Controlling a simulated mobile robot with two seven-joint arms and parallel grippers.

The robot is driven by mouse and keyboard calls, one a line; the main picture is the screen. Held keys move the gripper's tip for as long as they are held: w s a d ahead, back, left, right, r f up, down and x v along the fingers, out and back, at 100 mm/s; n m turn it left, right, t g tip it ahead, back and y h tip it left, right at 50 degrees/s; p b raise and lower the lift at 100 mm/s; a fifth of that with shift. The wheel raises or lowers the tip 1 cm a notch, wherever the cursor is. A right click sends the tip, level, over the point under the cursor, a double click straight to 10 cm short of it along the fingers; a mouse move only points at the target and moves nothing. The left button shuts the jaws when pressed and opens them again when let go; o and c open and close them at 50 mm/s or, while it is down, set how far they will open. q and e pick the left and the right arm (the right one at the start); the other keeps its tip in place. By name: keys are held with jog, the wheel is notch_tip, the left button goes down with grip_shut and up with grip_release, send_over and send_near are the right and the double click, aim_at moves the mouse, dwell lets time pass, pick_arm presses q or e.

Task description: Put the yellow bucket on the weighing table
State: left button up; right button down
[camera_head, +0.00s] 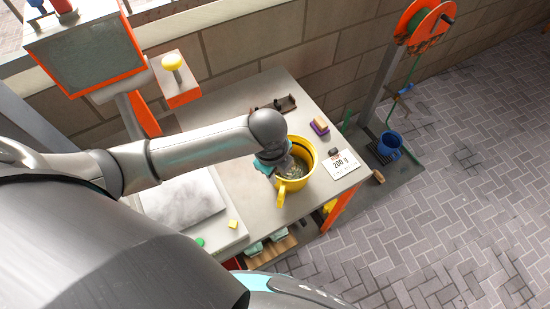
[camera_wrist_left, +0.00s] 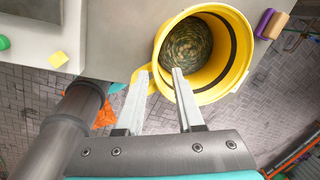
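The yellow bucket (camera_head: 306,150) stands upright on the grey table, holding a grainy greenish-brown fill. Its mouth, dark inner band and yellow handle show in the left wrist view (camera_wrist_left: 217,88). My left gripper (camera_wrist_left: 163,72) is at the bucket's near rim, by the handle. Its fingers are apart, one over the mouth and one outside beside the handle; I cannot tell if they touch the bucket. In the head view my wrist hides part of the rim. The weighing table (camera_head: 180,203), with a pale marbled plate, is left of the bucket, partly behind my arm. My right gripper is not visible.
A "200 g" card (camera_head: 341,164), a purple-and-orange block (camera_head: 319,126) and a dark tray (camera_head: 275,104) lie near the bucket. A yellow block (camera_head: 233,224) and green button (camera_head: 200,242) are at the weighing table's front. An orange-framed screen (camera_head: 88,55) stands behind. A blue bucket (camera_head: 390,145) is at right.

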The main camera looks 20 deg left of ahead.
pick_arm(q)
notch_tip(320, 180, up, 7)
jog(key=s, duration=0.1)
jog(key=shift+a+p, duration=0.15)
jog(key=shift+p, duration=0.25)
jog(key=shift+s, duration=0.15)
